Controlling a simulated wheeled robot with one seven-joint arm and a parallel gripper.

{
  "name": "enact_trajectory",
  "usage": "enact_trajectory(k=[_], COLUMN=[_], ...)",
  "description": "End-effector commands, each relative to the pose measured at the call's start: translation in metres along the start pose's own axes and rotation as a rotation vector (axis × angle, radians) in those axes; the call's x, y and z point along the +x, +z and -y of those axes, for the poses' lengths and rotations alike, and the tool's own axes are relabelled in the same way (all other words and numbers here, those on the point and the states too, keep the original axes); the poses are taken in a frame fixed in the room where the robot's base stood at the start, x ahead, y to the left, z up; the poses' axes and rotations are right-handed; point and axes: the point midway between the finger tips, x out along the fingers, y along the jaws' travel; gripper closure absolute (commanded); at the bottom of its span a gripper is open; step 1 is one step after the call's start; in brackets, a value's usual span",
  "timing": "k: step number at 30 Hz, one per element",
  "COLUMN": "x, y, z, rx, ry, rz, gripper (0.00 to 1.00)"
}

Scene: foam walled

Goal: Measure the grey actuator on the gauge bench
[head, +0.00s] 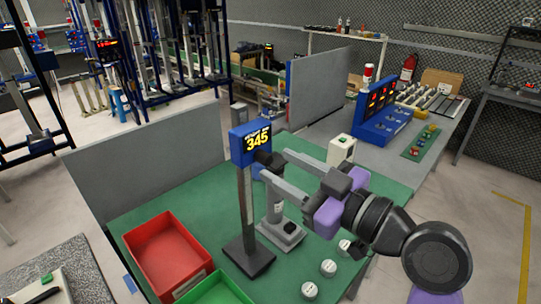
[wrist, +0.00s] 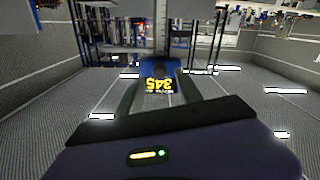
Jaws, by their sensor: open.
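The gauge (head: 250,142) is a blue head reading 345 on a dark upright post, standing on the green gauge bench (head: 130,215). Its display also shows upside down in the wrist view (wrist: 158,85). My gripper (head: 274,164) is open, its two grey fingers reaching from the right to the gauge head, around or beside a dark rounded part there. I cannot tell whether they touch it. A grey upright body on a flat base (head: 278,212) stands just below the fingers, partly hidden by one. I cannot tell for sure which grey part is the actuator.
A red bin (head: 160,249) and a green bin (head: 212,291) stand at the bench front left. Several white round pieces (head: 329,267) lie at the front right. Grey panels (head: 150,165) wall the back.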

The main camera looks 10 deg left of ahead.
Motion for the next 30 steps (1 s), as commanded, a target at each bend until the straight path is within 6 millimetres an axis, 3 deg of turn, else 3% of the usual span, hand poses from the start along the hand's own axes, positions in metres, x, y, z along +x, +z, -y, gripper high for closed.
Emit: enact_trajectory(k=[7, 18, 25, 30], x=[0.03, 0.036, 0.035, 0.035], y=[-0.001, 0.0, 0.0, 0.002], z=[0.0, 0.0, 0.0, 0.001], rx=[0.001, 0.0, 0.0, 0.0], ry=[0.0, 0.002, 0.002, 0.002], rz=[0.0, 0.0, 0.001, 0.001], gripper=[0.57, 0.57, 1.0, 1.0])
